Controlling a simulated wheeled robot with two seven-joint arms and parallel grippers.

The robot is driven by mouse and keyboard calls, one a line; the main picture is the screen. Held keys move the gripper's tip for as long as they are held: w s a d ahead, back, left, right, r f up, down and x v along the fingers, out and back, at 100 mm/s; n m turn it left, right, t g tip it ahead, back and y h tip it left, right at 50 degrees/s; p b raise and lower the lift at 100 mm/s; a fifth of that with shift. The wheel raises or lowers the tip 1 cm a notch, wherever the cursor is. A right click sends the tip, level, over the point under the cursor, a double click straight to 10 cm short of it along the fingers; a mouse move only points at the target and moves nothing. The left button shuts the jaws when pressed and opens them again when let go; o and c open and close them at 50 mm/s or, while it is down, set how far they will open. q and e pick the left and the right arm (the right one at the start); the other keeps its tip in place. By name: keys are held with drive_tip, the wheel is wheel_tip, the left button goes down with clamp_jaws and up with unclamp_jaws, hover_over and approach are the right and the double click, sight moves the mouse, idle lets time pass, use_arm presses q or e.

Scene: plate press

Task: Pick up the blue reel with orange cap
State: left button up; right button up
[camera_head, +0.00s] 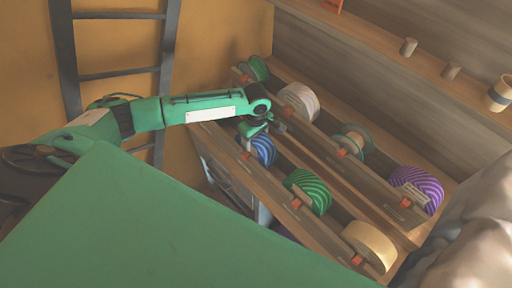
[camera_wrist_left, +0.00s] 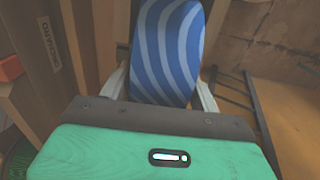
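The blue reel (camera_head: 264,149), striped in light and dark blue, sits in the front row of the wooden rack. A small orange piece (camera_head: 245,155) shows at the rail beside it. My left gripper (camera_head: 255,128) is at this reel, coming from the upper left. In the left wrist view the blue reel (camera_wrist_left: 168,50) stands between the two grey fingers, which are wide apart, one on each side. Whether they touch it cannot be told, and the fingertips are partly hidden. The right gripper is not in view.
The front row also holds a green striped reel (camera_head: 309,191) and a cream reel (camera_head: 370,245). Behind are a white reel (camera_head: 299,101), a dark green reel (camera_head: 352,142) and a purple reel (camera_head: 418,188). A dark ladder (camera_head: 119,74) leans on the wall at left.

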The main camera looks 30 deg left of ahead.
use_arm(q)
clamp_jaws()
drive_tip(key=shift+w, duration=0.1)
drive_tip(key=shift+r, duration=0.15)
